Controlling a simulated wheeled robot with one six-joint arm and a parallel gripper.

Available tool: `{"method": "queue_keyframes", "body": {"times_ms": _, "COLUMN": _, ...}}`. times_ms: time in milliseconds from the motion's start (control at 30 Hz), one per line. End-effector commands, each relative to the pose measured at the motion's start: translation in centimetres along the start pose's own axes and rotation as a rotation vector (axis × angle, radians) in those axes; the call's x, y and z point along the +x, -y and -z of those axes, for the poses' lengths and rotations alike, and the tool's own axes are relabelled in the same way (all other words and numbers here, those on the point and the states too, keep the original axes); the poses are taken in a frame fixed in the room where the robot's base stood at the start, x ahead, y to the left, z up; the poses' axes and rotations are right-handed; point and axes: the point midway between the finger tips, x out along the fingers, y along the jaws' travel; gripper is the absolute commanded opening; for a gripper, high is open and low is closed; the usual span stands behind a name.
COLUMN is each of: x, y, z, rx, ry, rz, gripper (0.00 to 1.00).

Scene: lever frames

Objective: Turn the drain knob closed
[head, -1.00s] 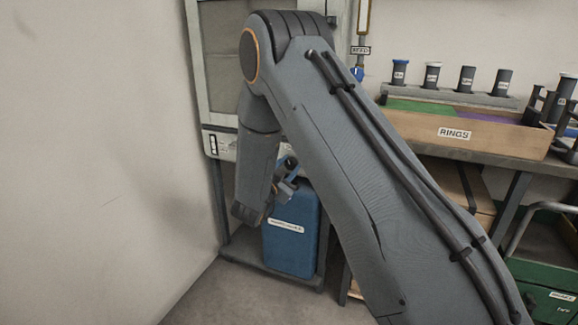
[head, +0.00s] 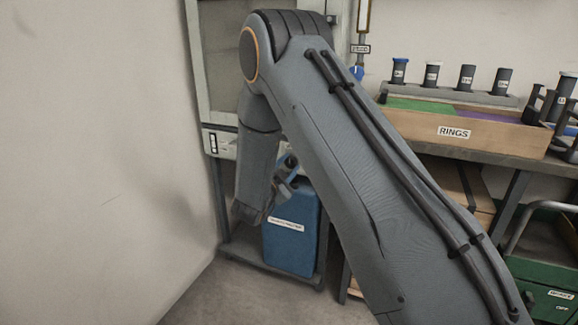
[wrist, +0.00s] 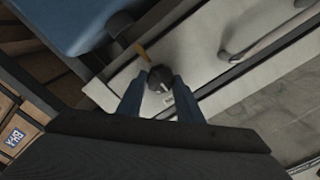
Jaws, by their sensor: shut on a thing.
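In the wrist view, the drain knob (wrist: 159,78) is a small dark round knob on a pale panel (wrist: 205,60), with a pale mark on its face. My gripper (wrist: 159,86) has its two blue fingers on either side of the knob and is shut on it. A short yellowish-brown strip (wrist: 141,52) sits just beyond the knob. The finger contact is partly in shadow. In the head view, my own arm covers most of the work area and the knob cannot be made out.
A blue canister (head: 290,240) with a white label stands on a low shelf under the cabinet; it also shows in the wrist view (wrist: 75,20). A plain wall (head: 100,150) is close on the left. A bench with a RINGS box (head: 480,138) stands to the right.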

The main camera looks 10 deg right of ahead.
Motion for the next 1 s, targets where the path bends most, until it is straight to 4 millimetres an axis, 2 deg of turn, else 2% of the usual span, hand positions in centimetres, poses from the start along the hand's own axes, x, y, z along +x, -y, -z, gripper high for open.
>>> {"method": "queue_keyframes", "body": {"times_ms": 67, "x": 0.0, "y": 0.0, "z": 0.0, "rx": 0.001, "ry": 0.000, "rz": 0.000, "gripper": 0.10}}
{"method": "queue_keyframes", "body": {"times_ms": 100, "x": 0.0, "y": 0.0, "z": 0.0, "rx": 0.001, "ry": 0.000, "rz": 0.000, "gripper": 0.39}}
{"method": "queue_keyframes", "body": {"times_ms": 167, "x": 0.0, "y": 0.0, "z": 0.0, "rx": 0.001, "ry": 0.000, "rz": 0.000, "gripper": 0.49}}
{"method": "queue_keyframes", "body": {"times_ms": 200, "x": 0.0, "y": 0.0, "z": 0.0, "rx": 0.001, "ry": 0.000, "rz": 0.000, "gripper": 0.51}}
{"method": "queue_keyframes", "body": {"times_ms": 467, "x": -0.1, "y": 0.0, "z": 0.0, "rx": 0.000, "ry": 0.000, "rz": 0.000, "gripper": 0.51}}
{"method": "queue_keyframes", "body": {"times_ms": 567, "x": -0.6, "y": 0.1, "z": 0.0, "rx": -0.001, "ry": 0.001, "rz": 0.001, "gripper": 0.51}}
{"method": "queue_keyframes", "body": {"times_ms": 1000, "x": -7.0, "y": 0.1, "z": 0.0, "rx": -0.001, "ry": 0.001, "rz": 0.000, "gripper": 0.51}}
